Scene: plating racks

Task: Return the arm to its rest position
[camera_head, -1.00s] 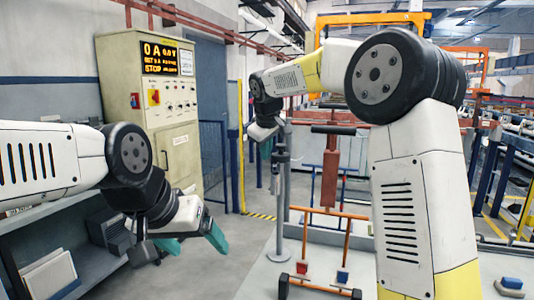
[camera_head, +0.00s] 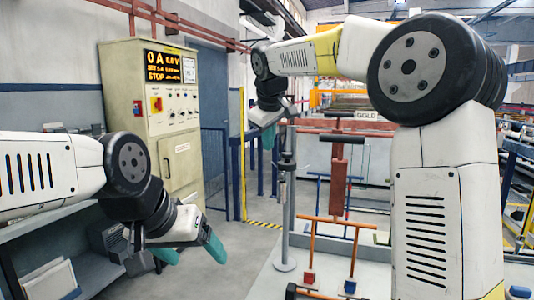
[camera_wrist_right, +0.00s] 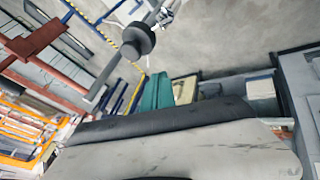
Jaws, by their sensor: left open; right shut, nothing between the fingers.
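My right arm (camera_head: 430,215) is raised on the right of the head view, its elbow high and its forearm reaching back to the left. My right gripper (camera_head: 269,136) hangs pointing down in front of a grey post (camera_head: 287,200), high above the floor. In the right wrist view its teal fingers (camera_wrist_right: 168,92) are together with nothing between them. My left arm (camera_head: 50,175) comes in low on the left. My left gripper (camera_head: 192,250) is open and empty, its teal fingers spread, beside the shelf.
A beige control cabinet (camera_head: 150,100) with a lit display stands behind the left arm. A grey shelf (camera_head: 95,275) lies below that arm. An orange-and-red rack frame (camera_head: 338,185) stands right of the post. Grey floor (camera_head: 235,260) is clear between the shelf and the post.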

